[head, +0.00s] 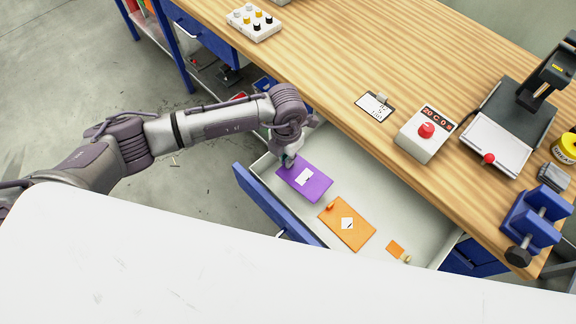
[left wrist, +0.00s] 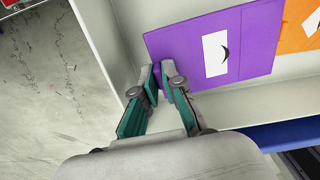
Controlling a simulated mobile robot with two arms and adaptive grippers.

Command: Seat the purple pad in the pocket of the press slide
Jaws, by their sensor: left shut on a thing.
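The purple pad (head: 318,188) is a flat plate with a white label, in the open drawer; it also shows in the left wrist view (left wrist: 258,32). I cannot tell whether the pad touches the drawer floor. The press slide (head: 496,144) is a pale plate with a red knob, in front of the black press (head: 549,78) on the bench. My right gripper is not in view.
The drawer (head: 385,205) also holds an orange pad (head: 362,232) and a small orange piece (head: 396,248). On the wooden bench stand a button box (head: 416,146), a clipboard (head: 374,107), a blue vise (head: 535,220) and a yellow roll (head: 567,148).

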